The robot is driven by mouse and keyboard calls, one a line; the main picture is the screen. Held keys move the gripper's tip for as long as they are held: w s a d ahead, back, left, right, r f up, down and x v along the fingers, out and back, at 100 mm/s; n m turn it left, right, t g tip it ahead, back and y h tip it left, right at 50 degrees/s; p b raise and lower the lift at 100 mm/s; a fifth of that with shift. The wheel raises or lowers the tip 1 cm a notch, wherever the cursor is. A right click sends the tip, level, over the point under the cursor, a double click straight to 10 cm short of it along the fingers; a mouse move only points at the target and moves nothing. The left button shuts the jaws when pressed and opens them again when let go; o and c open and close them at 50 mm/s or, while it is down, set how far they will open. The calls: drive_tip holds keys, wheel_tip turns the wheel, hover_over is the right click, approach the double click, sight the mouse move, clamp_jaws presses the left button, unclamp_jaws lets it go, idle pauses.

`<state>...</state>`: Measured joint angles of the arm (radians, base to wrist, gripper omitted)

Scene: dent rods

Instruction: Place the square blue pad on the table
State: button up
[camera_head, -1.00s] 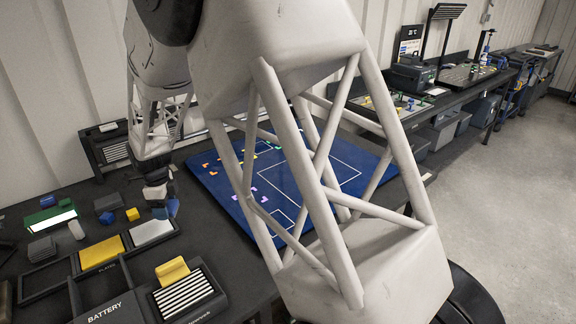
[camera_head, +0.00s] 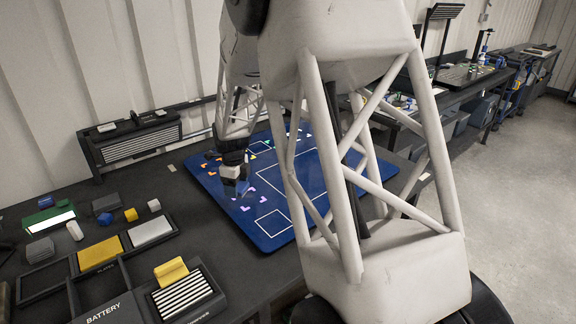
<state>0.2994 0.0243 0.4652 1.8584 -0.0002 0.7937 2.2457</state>
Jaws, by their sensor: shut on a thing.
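My gripper (camera_head: 238,185) is shut on a small blue piece (camera_head: 243,188), held over the left part of the large blue mat (camera_head: 262,222). The piece is small and partly hidden by the fingers, so I cannot tell whether it is square. I cannot tell how far it is above the mat. The mat lies on the dark table (camera_head: 185,265) and has white rectangle outlines and small coloured corner marks. My arm covers the mat's right part.
A striped black unit (camera_head: 140,143) stands at the back wall. Bare table lies between trays and mat.

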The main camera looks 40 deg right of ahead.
drive_tip(key=s+d, duration=0.1)
drive_tip(key=d, duration=0.2)
drive_tip(key=s+d+m, duration=0.1)
drive_tip(key=s+d, duration=0.1)
drive_tip(key=d, duration=0.2)
drive_tip(key=s+d+m, duration=0.1)
drive_tip(key=s+d, duration=0.1)
drive_tip(key=d, duration=0.2)
drive_tip(key=shift+s+d+f, duration=0.1)
drive_tip(key=shift+d+f, duration=0.1)
drive_tip(key=shift+d, duration=0.05)
hover_over(268, 173)
drive_tip(key=shift+d+f, duration=0.1)
drive_tip(key=shift+f, duration=0.65)
drive_tip(key=shift+f, duration=0.15)
drive_tip(key=shift+f, duration=1.6)
drive_tip(key=shift+f, duration=0.15)
drive_tip(key=o, duration=0.9)
wheel_tip(268, 173, up, 12)
drive_tip(key=shift+r, duration=0.15)
